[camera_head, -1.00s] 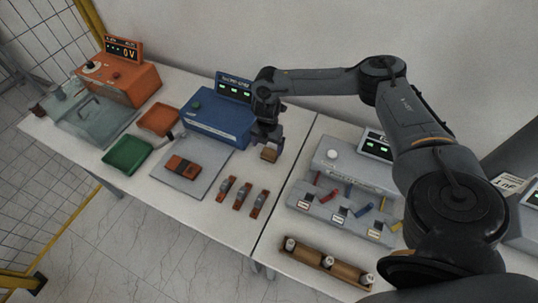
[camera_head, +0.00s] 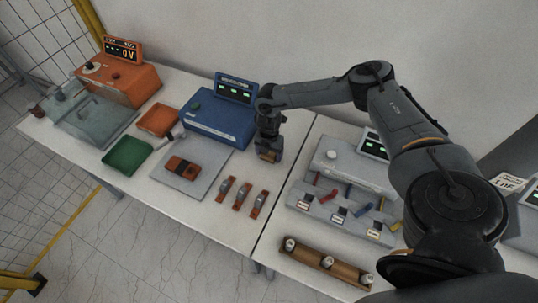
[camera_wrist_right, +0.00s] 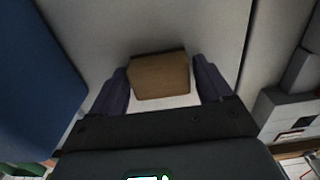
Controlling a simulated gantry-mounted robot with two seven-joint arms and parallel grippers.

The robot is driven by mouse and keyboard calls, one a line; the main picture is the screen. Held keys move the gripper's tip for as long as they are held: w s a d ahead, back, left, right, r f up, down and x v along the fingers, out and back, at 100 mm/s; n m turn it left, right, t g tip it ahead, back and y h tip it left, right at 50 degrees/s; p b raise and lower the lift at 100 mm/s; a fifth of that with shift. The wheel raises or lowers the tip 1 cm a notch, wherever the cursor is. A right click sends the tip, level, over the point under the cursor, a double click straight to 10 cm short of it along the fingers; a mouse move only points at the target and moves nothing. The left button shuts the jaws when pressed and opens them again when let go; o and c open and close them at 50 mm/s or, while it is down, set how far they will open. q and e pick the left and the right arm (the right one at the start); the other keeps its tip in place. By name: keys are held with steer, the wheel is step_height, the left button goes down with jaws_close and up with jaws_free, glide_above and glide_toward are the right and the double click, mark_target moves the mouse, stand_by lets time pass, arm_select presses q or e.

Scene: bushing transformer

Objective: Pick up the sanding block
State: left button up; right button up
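The sanding block is a small tan-brown block with a dark upper edge. It lies on the white table and shows in the right wrist view (camera_wrist_right: 160,78) between the two fingers. My right gripper (camera_head: 268,154) is low over the block in the head view and covers most of it. In the right wrist view the fingers of my right gripper (camera_wrist_right: 163,84) are apart, with a gap on each side of the block. My left gripper is not in view.
A blue machine (camera_head: 218,122) with a display stands just left of my right gripper. Several orange-brown clamp-like parts (camera_head: 242,196) stand in front of it. A grey sorting fixture (camera_head: 340,205) is to the right. A grey mat (camera_head: 213,173) holds an orange-brown part (camera_head: 183,168).

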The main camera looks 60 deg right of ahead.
mark_target(272, 153)
steer(key=c, duration=0.7)
steer(key=shift+r, duration=0.1)
steer(key=shift+r, duration=0.55)
steer(key=r, duration=0.1)
steer(key=s+r, duration=0.1)
steer(key=r, duration=0.1)
steer(key=shift+s+d+r, duration=0.15)
steer(key=shift+d+r, duration=0.1)
steer(key=s+d+r, duration=0.2)
steer(key=s+r, duration=0.4)
steer(key=s, duration=0.4)
steer(key=shift+d, duration=0.25)
steer(key=shift+r, duration=0.1)
